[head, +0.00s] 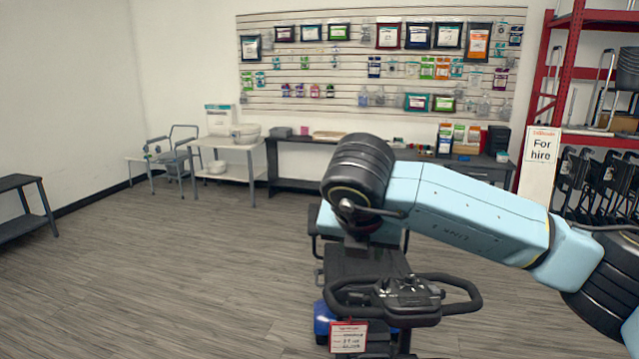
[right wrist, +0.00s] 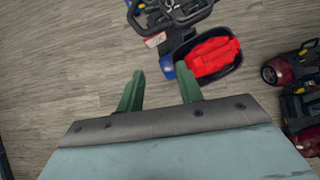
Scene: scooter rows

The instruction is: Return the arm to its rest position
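My right arm (head: 470,215) reaches in from the right in the head view, bent at a black joint over a mobility scooter (head: 400,300). Its gripper cannot be made out there. In the right wrist view, my right gripper (right wrist: 160,78) shows two green fingers spread apart with only floor between them. It is open and empty. My left arm and gripper are in neither view.
Beyond the fingertips, the wrist view shows a black basket (right wrist: 236,68) holding a red item (right wrist: 212,57), beside scooter handlebars. A dark red scooter (right wrist: 283,70) is at right. Red shelving (head: 560,75) and a "For hire" sign (head: 541,150) stand right.

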